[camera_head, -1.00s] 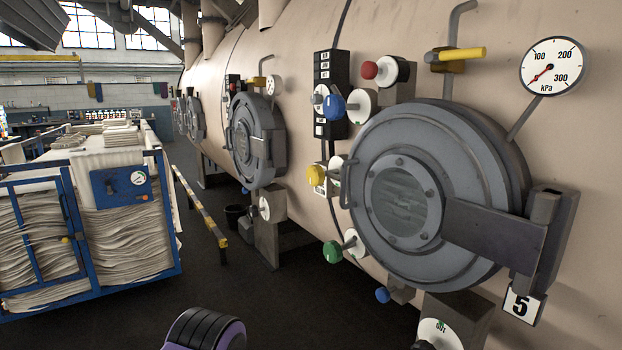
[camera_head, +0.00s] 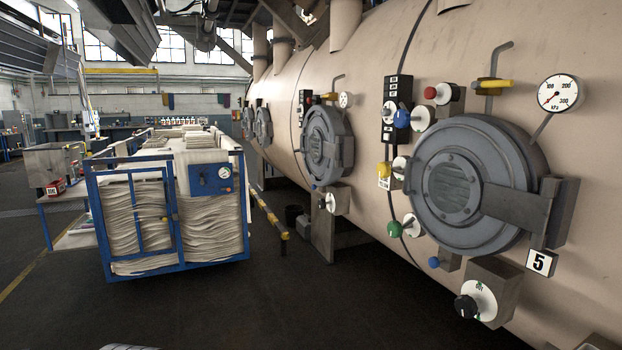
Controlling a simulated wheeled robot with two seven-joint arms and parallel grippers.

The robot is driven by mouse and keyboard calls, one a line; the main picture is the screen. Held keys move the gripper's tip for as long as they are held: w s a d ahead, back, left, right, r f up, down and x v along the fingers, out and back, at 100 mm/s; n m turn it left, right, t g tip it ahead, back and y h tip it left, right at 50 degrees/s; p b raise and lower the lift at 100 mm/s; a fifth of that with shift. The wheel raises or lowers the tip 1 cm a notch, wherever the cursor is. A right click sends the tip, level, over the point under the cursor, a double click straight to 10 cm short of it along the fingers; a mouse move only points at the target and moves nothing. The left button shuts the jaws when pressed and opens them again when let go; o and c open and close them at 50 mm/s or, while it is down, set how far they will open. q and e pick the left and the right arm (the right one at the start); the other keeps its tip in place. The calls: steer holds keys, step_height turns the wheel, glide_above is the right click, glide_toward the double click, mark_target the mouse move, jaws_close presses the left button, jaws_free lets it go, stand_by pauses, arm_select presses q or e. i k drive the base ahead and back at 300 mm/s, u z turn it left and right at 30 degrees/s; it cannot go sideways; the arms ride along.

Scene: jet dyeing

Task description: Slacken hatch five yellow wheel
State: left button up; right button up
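Hatch five (camera_head: 478,135) is a round grey door with a small window on the beige vessel at the right, shut behind a bar. Its number plate (camera_head: 540,262) reads 5. A small yellow wheel (camera_head: 383,170) sits at the hatch's left edge, partly in front of a pale label plate. A yellow-handled lever (camera_head: 496,84) is on a pipe above the hatch. The yellow wheel's exact setting is too small to tell. Neither of my grippers shows; only a sliver of what looks like my own arm is at the bottom edge.
Red (camera_head: 430,92), blue (camera_head: 401,119) and green (camera_head: 395,229) knobs surround the hatch. A black knob (camera_head: 466,306) is on a box below. A blue-framed cart (camera_head: 170,267) of folded cloth stands left. The dark floor between cart and vessel is largely clear.

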mark_target(384, 169)
steer(key=u, duration=0.85)
steer(key=i, duration=1.1)
steer(key=z, duration=1)
steer(key=i, duration=0.85)
steer(key=z, duration=0.7)
